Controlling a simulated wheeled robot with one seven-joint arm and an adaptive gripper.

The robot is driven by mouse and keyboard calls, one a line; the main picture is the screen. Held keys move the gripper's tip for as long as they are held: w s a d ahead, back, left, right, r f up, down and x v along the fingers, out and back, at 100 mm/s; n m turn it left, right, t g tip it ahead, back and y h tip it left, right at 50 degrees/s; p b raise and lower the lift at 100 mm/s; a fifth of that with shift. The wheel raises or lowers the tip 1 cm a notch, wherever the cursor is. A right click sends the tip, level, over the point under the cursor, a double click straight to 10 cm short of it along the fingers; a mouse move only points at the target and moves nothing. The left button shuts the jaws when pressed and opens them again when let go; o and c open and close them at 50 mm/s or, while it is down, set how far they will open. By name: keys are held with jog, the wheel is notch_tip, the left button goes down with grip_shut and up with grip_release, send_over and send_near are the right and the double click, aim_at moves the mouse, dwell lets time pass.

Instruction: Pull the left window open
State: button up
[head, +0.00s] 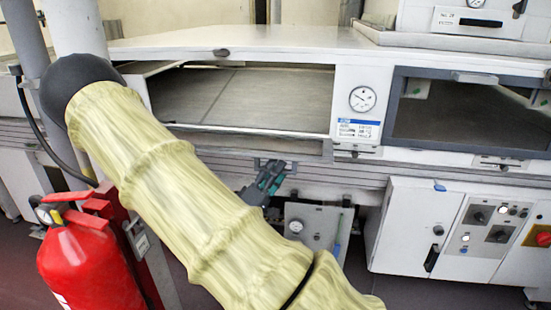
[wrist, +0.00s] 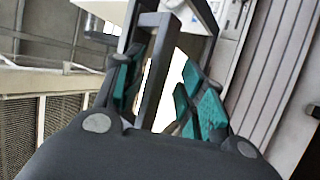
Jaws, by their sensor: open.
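The left window (head: 250,130) is at the wide opening left of the round gauge in the head view. Its pale lower rail runs along the bottom of the opening, and a grey floor or panel shows behind it. A dark handle (head: 273,162) sits just below the rail. My gripper (head: 268,176) is at this handle, below the opening. In the wrist view, the handle's dark bar (wrist: 155,65) stands between my teal-padded fingers (wrist: 163,92). The fingers are apart, with light gaps beside the bar. Whether either pad touches it is unclear.
A right window (head: 398,110) with a dark frame is beyond the gauge (head: 362,98). A red fire extinguisher (head: 88,262) stands at lower left, close to my arm. White control cabinets (head: 410,215) and a gauge panel (head: 312,232) are below.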

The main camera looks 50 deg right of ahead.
jog(key=v, duration=0.7)
jog(key=shift+a, duration=0.2)
jog(key=shift+f, duration=0.1)
dwell(0.5)
